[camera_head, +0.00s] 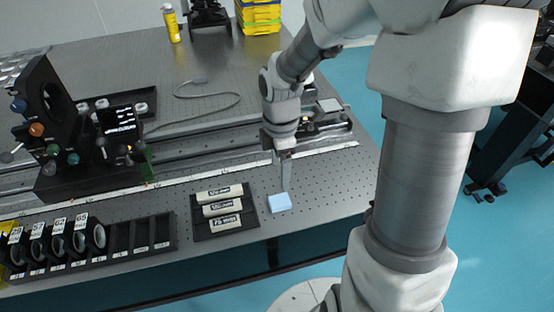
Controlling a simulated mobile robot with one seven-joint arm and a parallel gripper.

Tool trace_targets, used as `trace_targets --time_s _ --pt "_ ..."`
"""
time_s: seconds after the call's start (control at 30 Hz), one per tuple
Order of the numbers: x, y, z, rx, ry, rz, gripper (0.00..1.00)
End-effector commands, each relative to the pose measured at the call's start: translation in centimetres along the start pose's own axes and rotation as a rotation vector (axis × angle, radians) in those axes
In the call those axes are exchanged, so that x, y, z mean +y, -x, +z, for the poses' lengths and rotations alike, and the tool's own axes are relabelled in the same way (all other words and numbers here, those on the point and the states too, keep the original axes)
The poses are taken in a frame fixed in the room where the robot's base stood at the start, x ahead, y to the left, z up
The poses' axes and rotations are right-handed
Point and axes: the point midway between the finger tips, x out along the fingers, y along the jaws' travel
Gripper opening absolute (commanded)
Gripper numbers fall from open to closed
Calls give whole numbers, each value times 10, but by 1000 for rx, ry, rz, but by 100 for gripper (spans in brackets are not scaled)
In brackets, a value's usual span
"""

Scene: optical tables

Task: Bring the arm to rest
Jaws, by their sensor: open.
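My arm reaches from the right of the head view over the optical table (330,178). My gripper (285,186) points down above the table's front right part. Its fingers show edge-on as a narrow pair, and they are open. The fingertips are just above or behind a light blue block (279,202) on the table. I cannot tell whether they touch it. Nothing shows held between the fingers.
A black tray with several white labelled pieces (223,209) lies left of the block. A rack of round numbered optics (80,240) stands at the front left. A rail (210,150) crosses the table. Yellow boxes (258,15) and a yellow bottle (171,23) stand at the back.

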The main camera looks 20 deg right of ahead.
Motion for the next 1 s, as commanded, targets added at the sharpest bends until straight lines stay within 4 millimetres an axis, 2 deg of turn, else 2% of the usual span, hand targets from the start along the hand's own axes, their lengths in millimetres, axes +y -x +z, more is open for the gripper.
trace_targets --time_s 0.2,0.33,0.47,0.67,0.8,1.0 --pt "0 1 0 -1 -3 1 83" --pt "-3 12 1 -14 -64 23 83" --pt "-13 41 4 -36 -227 80 83" --pt "-39 91 6 -26 -571 198 83" --pt "-61 120 6 23 -811 276 83" --pt "-96 154 4 154 -1146 362 83"
